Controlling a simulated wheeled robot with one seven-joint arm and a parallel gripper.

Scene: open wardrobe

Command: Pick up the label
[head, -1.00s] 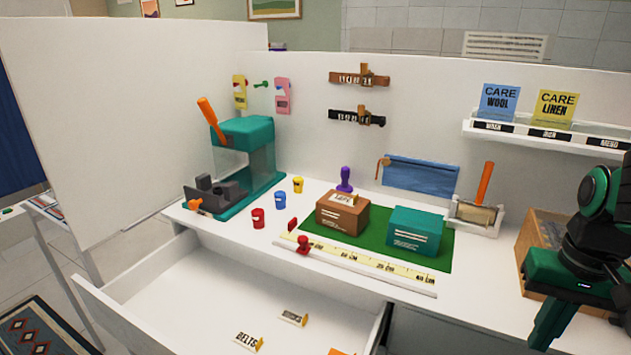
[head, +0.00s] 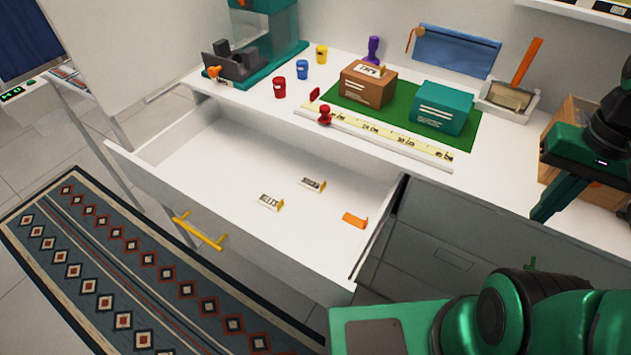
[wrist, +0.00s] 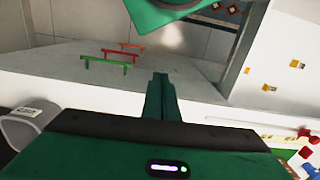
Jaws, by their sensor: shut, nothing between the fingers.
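Several small labels are in view. A white label reading BELTS (head: 270,202), another white label with dark print (head: 313,184) and an orange tag (head: 354,220) lie on the floor of the open drawer (head: 225,160). A further white label (head: 370,71) sits on top of the brown box (head: 368,88). I cannot tell which label is meant. My gripper (head: 541,214) is at the right, well apart from all of them. In the wrist view its fingers (wrist: 160,78) are together and empty, and small tags (wrist: 269,87) show at the right.
A measuring strip (head: 380,133) and a red stamp (head: 324,115) are along the counter's front edge. A teal box (head: 440,106) stands on the green mat (head: 398,118). A wooden crate (head: 567,130) is near my gripper. The drawer has a yellow handle (head: 200,232) and plenty of bare floor.

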